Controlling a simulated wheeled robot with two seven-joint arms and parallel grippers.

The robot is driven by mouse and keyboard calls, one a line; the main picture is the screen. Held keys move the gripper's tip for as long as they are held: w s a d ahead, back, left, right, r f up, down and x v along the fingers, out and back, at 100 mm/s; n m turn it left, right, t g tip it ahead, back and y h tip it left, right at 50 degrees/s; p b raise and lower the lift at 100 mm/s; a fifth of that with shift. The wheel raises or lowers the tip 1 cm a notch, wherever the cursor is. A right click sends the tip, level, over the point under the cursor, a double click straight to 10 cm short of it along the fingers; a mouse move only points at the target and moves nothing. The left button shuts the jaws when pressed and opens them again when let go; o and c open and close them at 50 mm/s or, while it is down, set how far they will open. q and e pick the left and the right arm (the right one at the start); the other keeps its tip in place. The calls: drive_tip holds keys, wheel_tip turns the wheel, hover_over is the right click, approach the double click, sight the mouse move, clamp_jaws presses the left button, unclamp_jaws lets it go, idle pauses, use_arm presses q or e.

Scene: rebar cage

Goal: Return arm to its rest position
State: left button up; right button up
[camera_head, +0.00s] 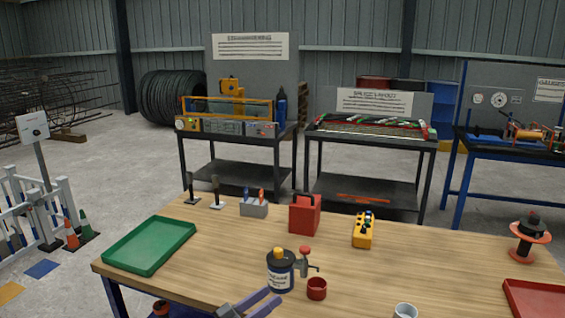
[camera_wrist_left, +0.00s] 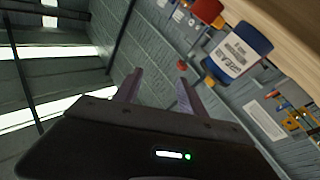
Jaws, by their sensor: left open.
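My left gripper (camera_head: 250,306) shows at the bottom edge of the head view, in front of the table's near side. Its jaws are open and empty. In the left wrist view its two purple-grey fingers (camera_wrist_left: 157,92) stand apart with nothing between them. A dark blue and white grease tub (camera_head: 280,272) stands on the table just beyond the gripper, apart from it. The tub also shows in the left wrist view (camera_wrist_left: 238,50). My right gripper is in neither view.
The wooden table (camera_head: 215,255) holds a green tray (camera_head: 150,246), a red cup (camera_head: 317,289), a red box (camera_head: 304,214), a yellow control box (camera_head: 363,230), a red spool (camera_head: 529,240) and a red tray (camera_head: 535,298). A white cup (camera_head: 405,310) stands at the near edge. The table's middle left is clear.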

use_arm(q)
drive_tip(key=s+d+f+n+y, duration=0.3)
drive_tip(key=f+n+y, duration=0.2)
drive_tip(key=f, duration=0.7)
drive_tip(key=s+f+n+g+y, duration=0.35)
drive_tip(key=s+f+g, duration=0.25)
drive_tip(key=s+f, duration=0.85)
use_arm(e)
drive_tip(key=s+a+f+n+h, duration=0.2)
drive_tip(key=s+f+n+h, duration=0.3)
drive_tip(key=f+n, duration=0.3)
use_arm(q)
drive_tip(key=s+a+f+g+y, duration=0.2)
drive_tip(key=s+a, duration=0.1)
drive_tip(key=s, duration=0.7)
drive_tip(key=s+a+f+g+y, duration=0.2)
drive_tip(key=s+a+g, duration=0.1)
drive_tip(key=s, duration=0.7)
drive_tip(key=shift+s+a+f+n+g+y, duration=0.15)
drive_tip(key=shift+f+n+g+y, duration=0.05)
drive_tip(key=shift+n+g+y, duration=0.15)
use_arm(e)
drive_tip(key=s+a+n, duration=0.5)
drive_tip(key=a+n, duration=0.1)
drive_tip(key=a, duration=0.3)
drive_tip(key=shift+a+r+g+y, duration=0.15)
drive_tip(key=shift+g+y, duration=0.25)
